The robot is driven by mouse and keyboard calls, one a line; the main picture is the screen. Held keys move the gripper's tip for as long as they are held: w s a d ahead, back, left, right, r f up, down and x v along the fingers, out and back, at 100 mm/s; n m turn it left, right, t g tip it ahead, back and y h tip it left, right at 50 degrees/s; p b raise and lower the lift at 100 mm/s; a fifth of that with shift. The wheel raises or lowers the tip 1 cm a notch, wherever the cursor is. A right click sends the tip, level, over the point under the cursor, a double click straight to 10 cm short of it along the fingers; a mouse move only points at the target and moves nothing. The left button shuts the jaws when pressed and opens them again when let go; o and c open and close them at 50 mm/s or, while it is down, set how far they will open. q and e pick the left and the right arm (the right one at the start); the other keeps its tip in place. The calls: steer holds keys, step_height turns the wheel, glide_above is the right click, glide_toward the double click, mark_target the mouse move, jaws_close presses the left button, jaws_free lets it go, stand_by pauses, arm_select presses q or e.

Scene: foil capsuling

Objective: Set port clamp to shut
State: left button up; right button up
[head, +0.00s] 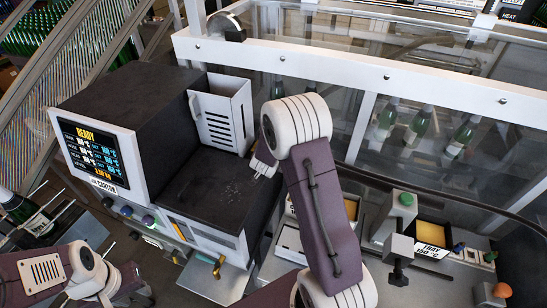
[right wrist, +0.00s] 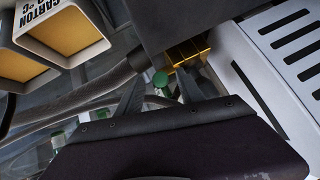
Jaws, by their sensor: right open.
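No part is marked as the port clamp, so I cannot tell it for certain. Gold-coloured blocks (right wrist: 187,52) sit just beyond my right gripper (right wrist: 160,73) in the right wrist view. Its two fingers are apart and nothing shows gripped between them. A brass lever-like part (head: 218,266) sits low on the front of the dark machine (head: 130,100), whose screen reads READY. My left gripper (head: 137,288) is at the lower left, with its fingers too unclear to read.
A white slotted panel (head: 222,115) stands on the machine, and also shows in the right wrist view (right wrist: 290,50). A grey block with a green button (head: 406,199) and a labelled tray (head: 433,250) are at the right. Green bottles (head: 418,125) stand behind the clear guard.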

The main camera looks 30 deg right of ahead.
jaws_close()
stand_by(1.3)
